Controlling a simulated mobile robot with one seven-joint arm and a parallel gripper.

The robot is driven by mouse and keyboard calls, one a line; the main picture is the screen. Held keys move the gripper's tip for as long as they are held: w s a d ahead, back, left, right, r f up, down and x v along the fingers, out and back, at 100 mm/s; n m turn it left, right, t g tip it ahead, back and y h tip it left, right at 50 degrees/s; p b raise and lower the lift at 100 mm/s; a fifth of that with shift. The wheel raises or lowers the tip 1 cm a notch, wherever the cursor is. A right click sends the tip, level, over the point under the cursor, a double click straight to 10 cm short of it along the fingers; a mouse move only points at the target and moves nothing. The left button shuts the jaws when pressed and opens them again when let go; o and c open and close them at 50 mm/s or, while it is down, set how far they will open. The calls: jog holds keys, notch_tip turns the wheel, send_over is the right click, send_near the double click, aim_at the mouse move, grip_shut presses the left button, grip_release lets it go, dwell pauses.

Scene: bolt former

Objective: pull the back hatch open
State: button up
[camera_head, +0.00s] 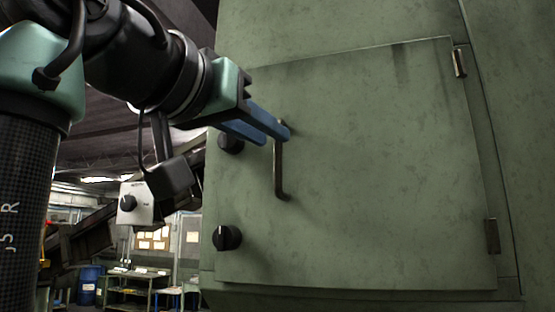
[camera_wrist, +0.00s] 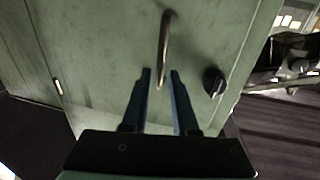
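The back hatch (camera_head: 380,180) is a flat green panel and looks closed, flush with the green machine body. Its vertical bar handle (camera_head: 279,170) is near the left edge, and it also shows in the wrist view (camera_wrist: 163,45). My gripper (camera_head: 277,131) has two blue fingers reaching in from the left at the handle's upper part. In the wrist view my fingertips (camera_wrist: 161,72) stand apart, one on each side of the handle's end, with a visible gap on both sides. The fingers partly hide the handle's top in the head view.
Hinges sit on the hatch's right edge, an upper one (camera_head: 459,62) and a lower one (camera_head: 492,236). A workbench (camera_head: 135,280) and a blue barrel (camera_head: 89,284) stand in the background.

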aim_at(278, 182)
jog(key=shift+p+x, duration=0.8)
jog(key=shift+x, duration=1.15)
grip_shut()
